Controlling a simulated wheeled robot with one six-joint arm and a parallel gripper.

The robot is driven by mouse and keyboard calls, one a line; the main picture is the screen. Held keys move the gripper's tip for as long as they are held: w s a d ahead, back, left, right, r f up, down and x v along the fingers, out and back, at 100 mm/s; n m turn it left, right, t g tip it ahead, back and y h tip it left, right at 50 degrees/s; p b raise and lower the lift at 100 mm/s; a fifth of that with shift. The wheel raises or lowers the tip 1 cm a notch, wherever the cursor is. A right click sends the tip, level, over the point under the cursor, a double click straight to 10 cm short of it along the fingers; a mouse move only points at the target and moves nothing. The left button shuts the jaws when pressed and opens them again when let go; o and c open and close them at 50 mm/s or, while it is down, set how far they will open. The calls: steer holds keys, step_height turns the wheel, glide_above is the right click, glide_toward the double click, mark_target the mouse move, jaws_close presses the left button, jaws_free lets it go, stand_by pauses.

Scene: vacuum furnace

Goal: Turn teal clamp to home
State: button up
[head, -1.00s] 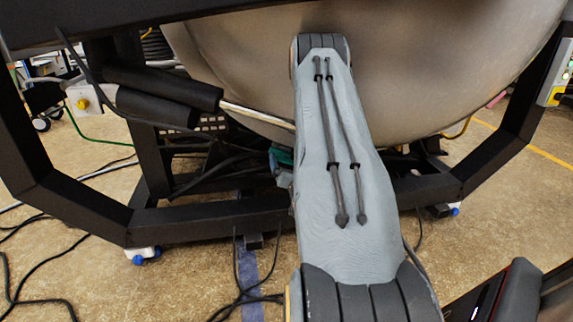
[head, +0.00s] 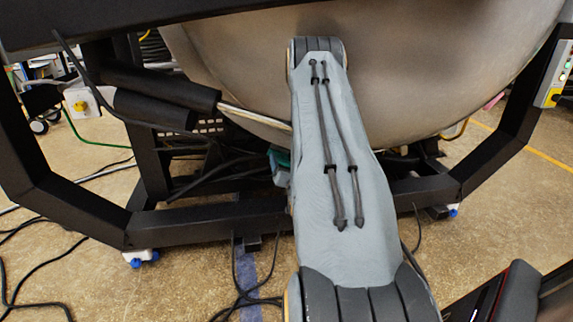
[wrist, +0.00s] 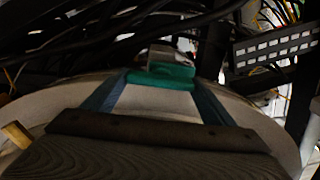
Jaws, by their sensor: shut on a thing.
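The teal clamp (wrist: 165,76) is at the upper middle of the wrist view, with a pale metal part just behind it. My gripper (wrist: 160,83) reaches up to it with its two dark blue fingers, one at each side, and is shut on it. In the head view only a small teal patch of the clamp (head: 281,160) shows, just left of my grey arm. My gripper is hidden behind the arm there. The exact angle of the clamp cannot be told.
A large rounded metal vessel (head: 400,80) hangs above, within a black frame (head: 200,222). Dark cables and a perforated metal tray (wrist: 275,47) lie beyond the clamp in the wrist view. Black cables (head: 40,270) lie on the floor at left.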

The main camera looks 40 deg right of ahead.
steer(key=m+p, duration=0.3)
steer(key=m, duration=0.2)
steer(key=shift+s, duration=0.1)
steer(key=m+p, duration=0.2)
steer(key=m, duration=0.1)
steer(key=shift+d+f+m, duration=0.1)
steer(key=shift+f+m, duration=0.05)
steer(key=shift+m, duration=0.15)
steer(key=m+p, duration=0.2)
steer(key=m, duration=0.2)
steer(key=shift+f+m, duration=0.1)
steer(key=shift+m, duration=0.2)
steer(key=m+p, duration=0.1)
steer(key=m, duration=0.3)
steer(key=shift+f+p, duration=0.15)
steer(key=shift+p, duration=0.2)
steer(key=shift+m, duration=0.4)
